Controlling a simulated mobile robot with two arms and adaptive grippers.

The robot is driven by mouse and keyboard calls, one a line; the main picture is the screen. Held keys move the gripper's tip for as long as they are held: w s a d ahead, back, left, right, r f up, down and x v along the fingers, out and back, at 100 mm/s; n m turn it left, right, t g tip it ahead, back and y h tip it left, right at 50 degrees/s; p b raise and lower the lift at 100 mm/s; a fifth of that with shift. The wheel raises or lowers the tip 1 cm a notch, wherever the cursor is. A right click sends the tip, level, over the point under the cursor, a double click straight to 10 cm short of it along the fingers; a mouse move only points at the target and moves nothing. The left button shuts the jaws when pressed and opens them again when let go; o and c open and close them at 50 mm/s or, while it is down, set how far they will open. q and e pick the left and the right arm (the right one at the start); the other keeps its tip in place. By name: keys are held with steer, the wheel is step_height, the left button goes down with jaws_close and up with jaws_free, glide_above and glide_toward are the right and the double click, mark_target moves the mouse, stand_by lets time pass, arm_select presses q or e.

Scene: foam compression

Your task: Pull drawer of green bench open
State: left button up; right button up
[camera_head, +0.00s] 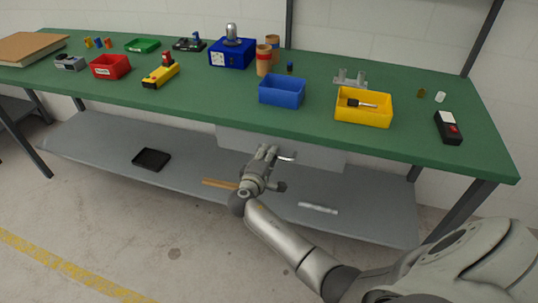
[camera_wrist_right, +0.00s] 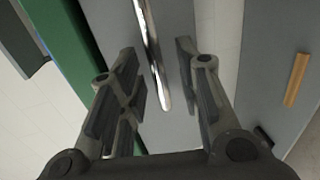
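The green bench (camera_head: 215,98) runs across the head view, with a grey drawer (camera_head: 320,157) hung under its top. The drawer looks closed. Its shiny metal handle (camera_head: 288,158) shows just right of my right gripper (camera_head: 268,152), which is in front of the drawer. In the right wrist view my right gripper (camera_wrist_right: 157,55) is open, and the handle (camera_wrist_right: 152,50) runs between its two fingers with gaps on both sides. The drawer front (camera_wrist_right: 172,90) shows behind the handle. My left gripper is not in view.
On the bench top stand a blue bin (camera_head: 282,91), a yellow bin (camera_head: 363,107) and a red bin (camera_head: 110,66). The lower grey shelf (camera_head: 100,140) holds a black tray (camera_head: 152,159), a wooden strip (camera_head: 219,184) and a metal bar (camera_head: 318,208). The floor in front is clear.

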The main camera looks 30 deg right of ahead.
steer(key=shift+w+d, duration=0.25)
steer(key=shift+d, duration=0.15)
jaws_close()
